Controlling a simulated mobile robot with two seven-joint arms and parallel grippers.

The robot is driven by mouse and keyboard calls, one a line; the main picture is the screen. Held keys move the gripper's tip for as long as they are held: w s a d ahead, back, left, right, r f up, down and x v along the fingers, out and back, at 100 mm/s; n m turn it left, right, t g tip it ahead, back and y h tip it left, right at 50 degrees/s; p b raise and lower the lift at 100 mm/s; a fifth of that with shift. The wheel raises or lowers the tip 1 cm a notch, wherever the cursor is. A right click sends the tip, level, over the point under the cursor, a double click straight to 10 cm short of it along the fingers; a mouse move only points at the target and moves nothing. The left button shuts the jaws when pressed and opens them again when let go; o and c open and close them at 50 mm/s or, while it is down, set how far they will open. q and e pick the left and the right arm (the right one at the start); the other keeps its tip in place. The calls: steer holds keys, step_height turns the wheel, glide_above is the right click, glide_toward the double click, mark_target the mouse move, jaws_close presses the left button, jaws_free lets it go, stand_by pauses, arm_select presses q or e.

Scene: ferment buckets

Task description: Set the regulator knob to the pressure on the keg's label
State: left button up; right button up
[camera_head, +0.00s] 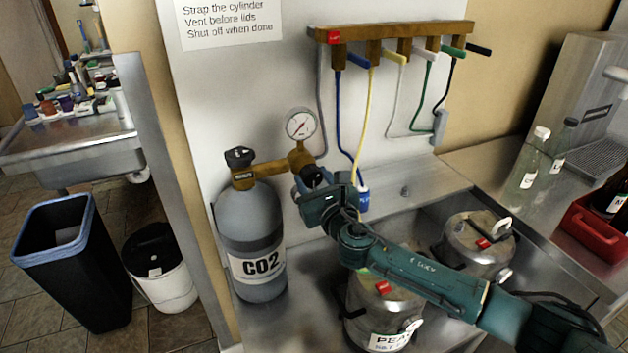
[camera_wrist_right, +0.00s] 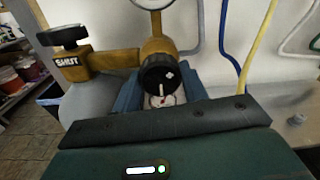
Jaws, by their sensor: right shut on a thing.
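My right gripper (camera_head: 311,183) is at the black regulator knob (camera_head: 313,174), which sits at the end of a brass regulator body (camera_head: 297,158). In the right wrist view the blue fingers (camera_wrist_right: 158,90) are shut on both sides of the knob (camera_wrist_right: 157,72), which carries pale marks. A round gauge (camera_head: 300,125) with a red needle stands above; its numbers are too small to read. The CO2 cylinder (camera_head: 250,228) stands below left. A keg (camera_head: 385,305) has a label starting "PEA"; its lower line is unreadable and cut off. My left gripper is out of view.
A second keg (camera_head: 478,243) stands behind my right arm. Coloured hoses hang from a wooden manifold (camera_head: 390,38) on the wall. A cylinder valve handwheel (camera_head: 239,156) is left of the regulator. Bottles (camera_head: 527,165) and a red crate (camera_head: 590,230) stand on the right counter.

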steer(key=shift+m, duration=0.5)
steer(key=m, duration=0.2)
steer(key=shift+m, duration=0.4)
steer(key=m, duration=0.3)
steer(key=shift+m, duration=0.3)
steer(key=m, duration=0.7)
steer(key=m+p, duration=0.1)
steer(key=m, duration=0.2)
steer(key=shift+d+m+g, duration=0.1)
steer(key=shift+m+g, duration=0.2)
steer(key=m, duration=0.3)
steer(key=shift+m, duration=0.3)
steer(key=m, duration=0.6)
steer(key=shift+y+p, duration=0.4)
steer(key=shift+m, duration=0.3)
